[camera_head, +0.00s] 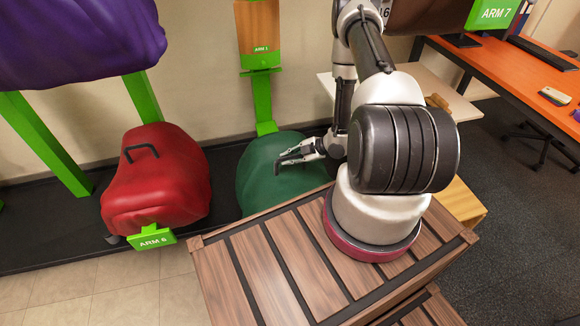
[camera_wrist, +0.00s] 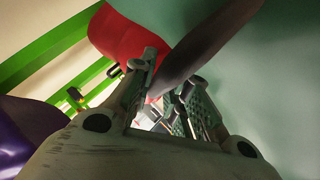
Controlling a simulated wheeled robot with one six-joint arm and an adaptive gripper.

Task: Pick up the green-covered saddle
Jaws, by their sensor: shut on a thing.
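The green-covered saddle (camera_head: 258,190) sits low by the wall, right of the red saddle in the head view. Part of it is hidden behind my arm and the wooden crate. In the wrist view its green cover (camera_wrist: 285,80) fills the right side. My gripper (camera_head: 283,159) is at the upper part of the green cover. In the wrist view my gripper (camera_wrist: 165,80) is shut on a dark bar, the saddle's handle (camera_wrist: 208,38), which runs between the fingers. The head view does not show the handle clearly.
A red-covered saddle (camera_head: 160,185) with a black handle sits on the ARM 6 stand (camera_head: 152,238). A purple-covered saddle (camera_head: 80,40) is above left. A slatted wooden crate (camera_head: 270,270) is in front. An orange desk (camera_head: 520,75) stands at right. A green post (camera_head: 262,100) rises behind the green saddle.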

